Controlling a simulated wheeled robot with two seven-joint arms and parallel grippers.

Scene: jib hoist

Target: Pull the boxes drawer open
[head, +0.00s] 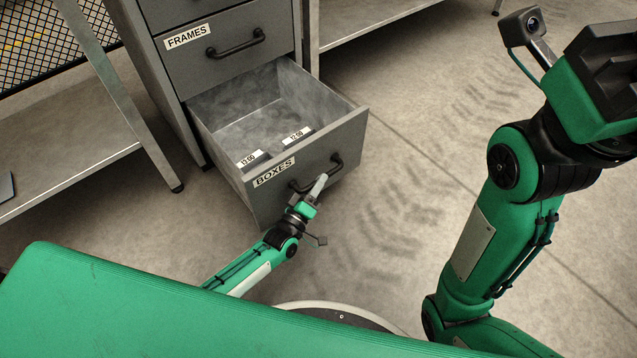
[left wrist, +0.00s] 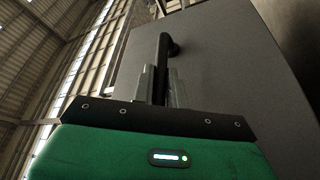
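The boxes drawer (head: 268,203) is the lower drawer of a grey cabinet and stands far out, its inside showing. Its front has a BOXES label and a dark bar handle (head: 336,160). My left gripper (head: 318,187) is at this handle, in front of the drawer. In the left wrist view, the fingers of my left gripper (left wrist: 161,88) lie on both sides of the handle (left wrist: 164,50), closed around it. My right gripper (head: 600,60) is raised at the upper right, away from the drawer; its fingers cannot be made out clearly.
Two small labelled boxes (head: 297,137) lie in the drawer near its front. The FRAMES drawer (head: 235,60) above is shut. A metal bench shelf (head: 70,160) stands left of the cabinet, another shelf (head: 365,15) right of it. The floor (head: 410,150) right of the drawer is clear.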

